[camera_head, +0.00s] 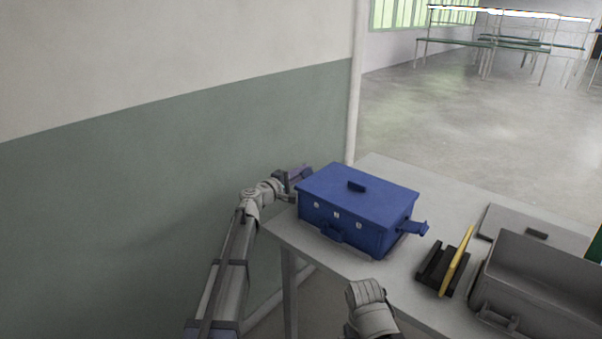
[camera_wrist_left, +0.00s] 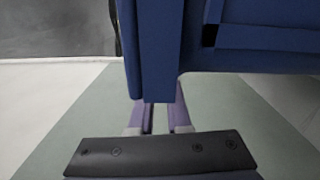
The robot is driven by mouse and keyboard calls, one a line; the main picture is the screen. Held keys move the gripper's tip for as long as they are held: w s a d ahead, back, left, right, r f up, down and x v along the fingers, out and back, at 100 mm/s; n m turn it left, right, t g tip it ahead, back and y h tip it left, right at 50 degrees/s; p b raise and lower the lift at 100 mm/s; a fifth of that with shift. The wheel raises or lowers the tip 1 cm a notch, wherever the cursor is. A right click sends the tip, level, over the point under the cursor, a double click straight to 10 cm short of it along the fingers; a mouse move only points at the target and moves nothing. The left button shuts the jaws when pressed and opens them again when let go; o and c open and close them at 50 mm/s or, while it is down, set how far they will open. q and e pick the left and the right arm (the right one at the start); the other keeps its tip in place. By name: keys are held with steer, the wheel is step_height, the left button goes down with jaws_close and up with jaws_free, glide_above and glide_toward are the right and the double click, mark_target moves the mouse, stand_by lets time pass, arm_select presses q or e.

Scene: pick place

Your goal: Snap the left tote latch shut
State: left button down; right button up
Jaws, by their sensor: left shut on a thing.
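The blue tote (camera_head: 335,212) stands on the grey table (camera_head: 285,235), with its lid (camera_head: 345,182) down on top. A blue latch flap (camera_head: 413,228) sticks out from its right side. My left gripper (camera_head: 298,174) is at the tote's left side, partly hidden behind its corner. In the left wrist view, its purple fingers (camera_wrist_left: 157,117) are shut on the left latch (camera_wrist_left: 152,60), a blue flap that runs down between them beside the tote wall (camera_wrist_left: 270,38). The left latch is hidden in the head view. My right gripper's fingers do not show.
To the right on the table are a black holder (camera_head: 436,270) with a yellow plate (camera_head: 457,262) and an open grey box (camera_head: 540,285). A wall (camera_head: 150,190) stands close on the left. A grey link of mine is at the table's front edge.

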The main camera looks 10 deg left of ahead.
arm_select(q)
steer(key=c, duration=0.9)
jaws_free()
steer(key=shift+o, duration=0.2)
steer(key=shift+s, duration=0.1)
steer(key=v, duration=0.7)
steer(key=shift+s+a, duration=0.2)
steer(key=shift+s, duration=0.05)
